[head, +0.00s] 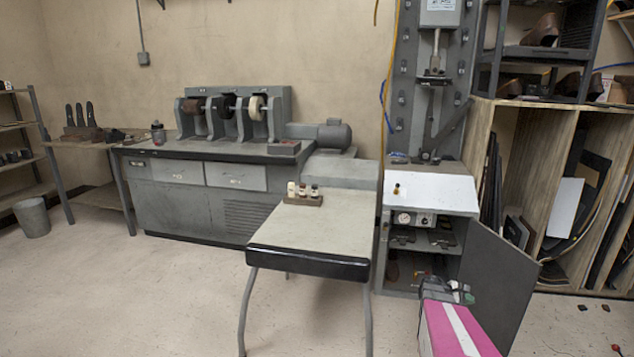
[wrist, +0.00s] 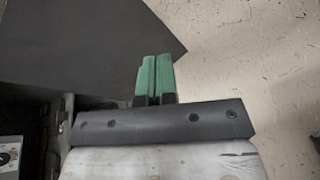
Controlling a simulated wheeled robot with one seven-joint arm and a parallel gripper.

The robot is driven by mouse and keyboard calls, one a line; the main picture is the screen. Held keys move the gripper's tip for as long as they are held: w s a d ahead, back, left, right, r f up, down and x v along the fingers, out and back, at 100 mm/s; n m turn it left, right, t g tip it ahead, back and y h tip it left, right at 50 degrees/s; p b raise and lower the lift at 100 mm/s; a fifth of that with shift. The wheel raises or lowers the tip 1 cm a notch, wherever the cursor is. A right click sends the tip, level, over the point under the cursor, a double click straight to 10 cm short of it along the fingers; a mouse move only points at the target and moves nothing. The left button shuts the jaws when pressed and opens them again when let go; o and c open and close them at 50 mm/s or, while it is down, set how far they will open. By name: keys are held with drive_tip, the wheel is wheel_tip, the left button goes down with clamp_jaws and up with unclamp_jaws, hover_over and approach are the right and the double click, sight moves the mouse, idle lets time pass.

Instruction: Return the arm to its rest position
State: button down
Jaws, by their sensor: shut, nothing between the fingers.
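My gripper (wrist: 155,76) shows in the wrist view with its two green fingers side by side, shut and empty. In the head view my gripper (head: 466,293) is low at the front of the grey sole stitcher machine, by its open cabinet. My pink and white arm reaches up to it from the bottom edge. The machine's white sloped top (head: 432,188) has a small yellowish knob-like piece on it. The fingertips are small in the head view.
The grey cabinet door (head: 500,285) hangs open just right of my gripper; it is also a dark panel in the wrist view (wrist: 80,40). A small table (head: 310,235) with several little bottles stands left. Floor is open at the left front.

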drive_tip(key=s+a+r+m+y, duration=0.3)
drive_tip(key=s+a+m+y, duration=0.1)
drive_tip(key=a, duration=0.9)
drive_tip(key=s+a+r+m+y, duration=0.3)
drive_tip(key=s+a+m+y, duration=0.1)
drive_tip(key=a, duration=1)
drive_tip(key=s+a+r+m+t+y, duration=0.1)
drive_tip(key=s+a+r+m+y, duration=0.2)
drive_tip(key=a, duration=1)
drive_tip(key=s+m+y, duration=0.1)
drive_tip(key=y, duration=0.2)
drive_tip(key=shift+s+a+r, duration=0.15)
drive_tip(key=shift+a+r, duration=0.15)
drive_tip(key=shift+a, duration=0.1)
